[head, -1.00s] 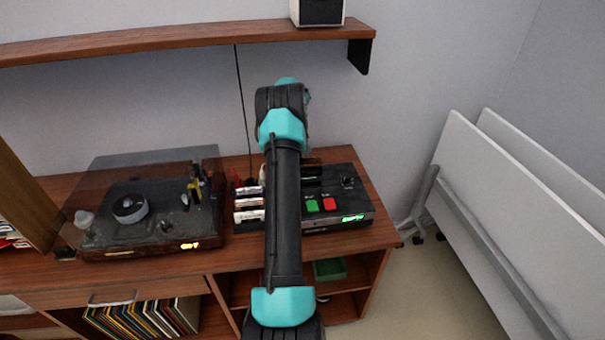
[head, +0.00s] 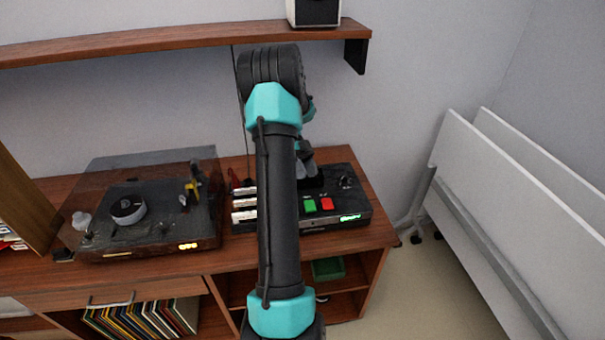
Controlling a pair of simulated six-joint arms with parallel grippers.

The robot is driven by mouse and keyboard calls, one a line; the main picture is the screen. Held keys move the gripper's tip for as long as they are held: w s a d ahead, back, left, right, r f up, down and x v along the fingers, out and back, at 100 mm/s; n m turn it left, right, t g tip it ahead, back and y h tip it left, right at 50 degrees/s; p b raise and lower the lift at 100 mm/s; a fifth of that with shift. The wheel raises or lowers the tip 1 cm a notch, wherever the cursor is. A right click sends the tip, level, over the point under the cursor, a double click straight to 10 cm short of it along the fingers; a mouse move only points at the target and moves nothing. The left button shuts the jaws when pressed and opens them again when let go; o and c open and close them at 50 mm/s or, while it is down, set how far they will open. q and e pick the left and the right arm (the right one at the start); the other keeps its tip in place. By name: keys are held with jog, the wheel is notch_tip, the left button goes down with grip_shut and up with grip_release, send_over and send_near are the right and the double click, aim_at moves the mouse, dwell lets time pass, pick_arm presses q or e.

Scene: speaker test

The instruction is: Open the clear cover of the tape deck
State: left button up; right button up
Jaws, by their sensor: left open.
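The tape deck (head: 345,202) is a black unit with a green button, a red button and a lit green display. It sits on the right part of the wooden cabinet top. My left arm crosses in front of it and hides its left part. My left gripper (head: 312,177) shows only partly behind the arm, low over the back of the deck. It is open; its fingertips are hard to make out, and I cannot tell whether it touches the deck. I cannot make out the deck's clear cover. My right gripper is out of view.
A turntable (head: 150,241) under a tinted lid stands to the left. A wooden shelf (head: 180,43) with a speaker (head: 314,12) hangs above. White folded panels (head: 500,205) stand at the right.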

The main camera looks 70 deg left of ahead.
pick_arm(q)
jog(key=shift+s+f, duration=0.55)
jog(key=shift+s, duration=0.2)
jog(key=shift+w+d+r, duration=0.2)
jog(key=shift+w+r, duration=0.05)
jog(key=shift+w, duration=0.1)
jog(key=shift+r, duration=0.1)
jog(key=s+a+r, duration=0.1)
jog(key=r, duration=0.5)
jog(key=s+a+r, duration=0.2)
jog(key=r, duration=0.5)
jog(key=shift+a+r, duration=0.15)
dwell(0.6)
jog(key=shift+w, duration=0.15)
